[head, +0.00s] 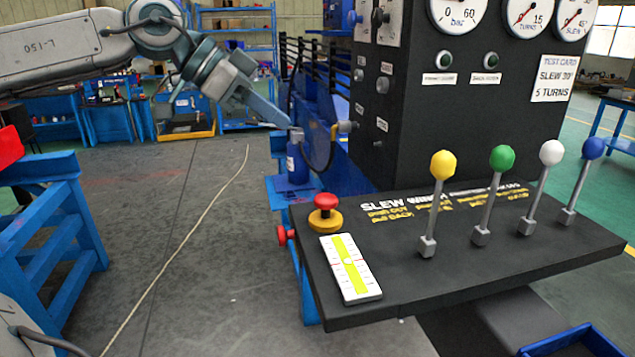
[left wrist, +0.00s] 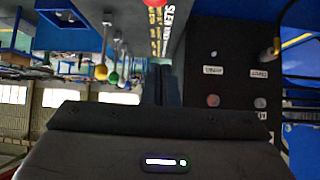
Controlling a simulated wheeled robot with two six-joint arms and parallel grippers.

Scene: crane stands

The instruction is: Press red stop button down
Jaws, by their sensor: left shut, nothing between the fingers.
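The red stop button (head: 325,201) is a mushroom knob on a yellow round base, at the left back corner of the dark control desk (head: 400,290). Part of a red round shape, likely this button, shows at the top edge of the left wrist view (left wrist: 155,3). My left gripper (head: 287,123) is shut and empty. In the head view its tip appears above and left of the button, apart from it. In the left wrist view the dark closed fingers (left wrist: 161,85) point up the picture. My right gripper is not in view.
Levers with yellow (head: 443,165), green (head: 502,157), white and blue knobs stand on the desk. A level gauge (head: 350,268) lies before the button. A red side knob (head: 282,236) sits by the desk's left edge. A black gauge panel (head: 460,110) rises behind.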

